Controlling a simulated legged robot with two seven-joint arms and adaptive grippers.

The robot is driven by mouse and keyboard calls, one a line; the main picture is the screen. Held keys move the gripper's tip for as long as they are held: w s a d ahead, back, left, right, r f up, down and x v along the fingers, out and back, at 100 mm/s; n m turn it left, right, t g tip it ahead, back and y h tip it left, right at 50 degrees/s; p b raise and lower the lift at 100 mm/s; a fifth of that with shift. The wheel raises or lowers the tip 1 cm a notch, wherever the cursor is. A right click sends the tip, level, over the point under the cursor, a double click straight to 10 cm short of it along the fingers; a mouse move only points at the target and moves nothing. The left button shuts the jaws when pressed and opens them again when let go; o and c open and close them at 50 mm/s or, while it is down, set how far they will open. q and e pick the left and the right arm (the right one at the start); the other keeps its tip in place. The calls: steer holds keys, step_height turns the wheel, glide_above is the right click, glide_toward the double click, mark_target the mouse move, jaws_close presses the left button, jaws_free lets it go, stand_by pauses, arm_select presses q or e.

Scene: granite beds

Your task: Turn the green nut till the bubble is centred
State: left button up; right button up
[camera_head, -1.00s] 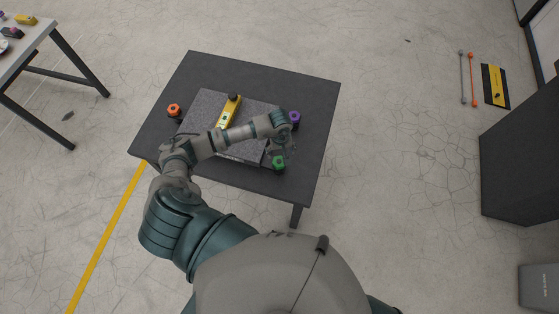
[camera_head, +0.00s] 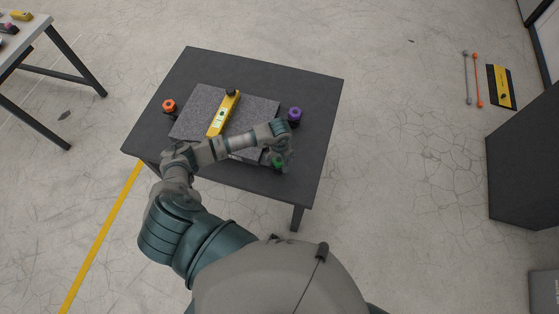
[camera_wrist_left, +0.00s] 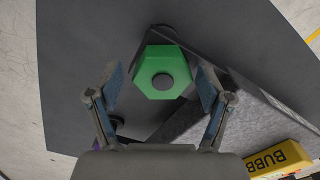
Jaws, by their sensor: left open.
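The green nut (camera_head: 278,164) is at the near right corner of the granite slab (camera_head: 196,112), partly hidden by my left gripper (camera_head: 281,156). In the left wrist view, the hexagonal green nut (camera_wrist_left: 152,82) shows from above with a grey stud end at its middle. My left gripper (camera_wrist_left: 160,78) is open, one finger on either side of the nut in the picture, with gaps at both sides. I cannot tell how far above it the fingertips are. The yellow level (camera_head: 222,114) lies on the slab; its bubble is too small to read. My right gripper is out of view.
The slab sits on a dark table (camera_head: 312,95). An orange nut (camera_head: 169,105) is at the left and a purple nut (camera_head: 295,114) at the right. In the wrist view, the level's yellow end (camera_wrist_left: 275,160) shows at lower right.

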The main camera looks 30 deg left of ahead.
arm_select(q)
steer(key=shift+r, duration=0.1)
steer(key=shift+a, duration=0.45)
steer(key=shift+d, duration=0.2)
steer(key=c, duration=1.3)
steer(key=n, duration=0.2)
steer(key=shift+s+n, duration=0.1)
steer(key=shift+n, duration=0.2)
steer(key=n, duration=0.5)
steer(key=shift+s+f+n, duration=0.15)
steer(key=shift+f+n, duration=0.05)
steer(key=shift+n, duration=0.2)
steer(key=o, duration=1.2)
steer(key=shift+o, duration=0.5)
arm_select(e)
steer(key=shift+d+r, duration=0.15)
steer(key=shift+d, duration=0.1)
